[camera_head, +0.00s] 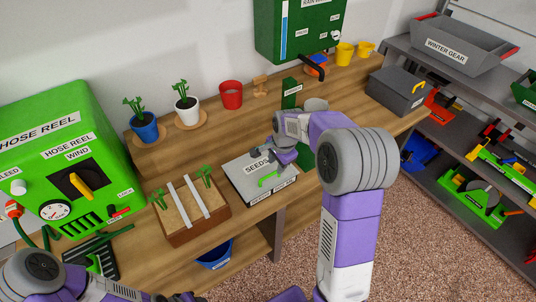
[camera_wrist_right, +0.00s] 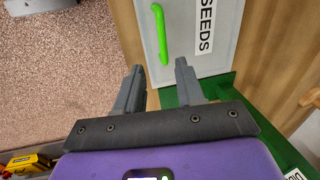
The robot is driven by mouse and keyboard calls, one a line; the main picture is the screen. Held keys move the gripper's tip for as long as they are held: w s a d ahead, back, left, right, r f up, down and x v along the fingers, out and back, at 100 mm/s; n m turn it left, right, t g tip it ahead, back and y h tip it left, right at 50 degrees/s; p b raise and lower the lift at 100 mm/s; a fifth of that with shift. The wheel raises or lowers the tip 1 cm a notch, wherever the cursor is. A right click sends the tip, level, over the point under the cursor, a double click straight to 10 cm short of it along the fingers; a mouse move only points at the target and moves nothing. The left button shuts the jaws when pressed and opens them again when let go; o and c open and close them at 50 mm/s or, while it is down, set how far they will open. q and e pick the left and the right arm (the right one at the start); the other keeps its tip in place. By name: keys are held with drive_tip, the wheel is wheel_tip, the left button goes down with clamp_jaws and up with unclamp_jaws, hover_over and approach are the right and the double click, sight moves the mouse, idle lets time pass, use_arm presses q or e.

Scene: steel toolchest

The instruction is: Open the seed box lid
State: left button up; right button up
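The seed box (camera_head: 249,184) is a grey box marked SEEDS, standing on the wooden bench with its lid down. A green handle (camera_head: 270,179) lies along the lid's front side; it also shows in the right wrist view (camera_wrist_right: 160,33). My right gripper (camera_head: 259,157) is over the lid, behind the handle. In the right wrist view its two fingers (camera_wrist_right: 159,75) are apart with nothing between them, and the handle lies beyond their tips. My left gripper (camera_head: 180,298) is at the bottom edge, low in front of the bench, and its fingers are not clear.
A planter tray (camera_head: 178,238) with seedlings stands left of the seed box. The green hose reel box (camera_head: 50,150) is at the far left. Pots, including a red one (camera_head: 231,96), stand on the back ledge. A grey toolbox (camera_head: 392,92) is at the right.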

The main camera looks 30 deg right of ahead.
sight(275, 172)
drive_tip(key=shift+m, duration=0.3)
drive_tip(key=f, duration=0.2)
drive_tip(key=w+f+b, duration=0.1)
drive_tip(key=f, duration=0.1)
drive_tip(key=f+b, duration=0.1)
drive_tip(key=shift+w+d+f, duration=0.3)
drive_tip(key=shift+f, duration=0.1)
use_arm(q)
drive_tip(key=shift+w+f, duration=0.15)
drive_tip(key=shift+f, duration=0.75)
use_arm(e)
clamp_jaws()
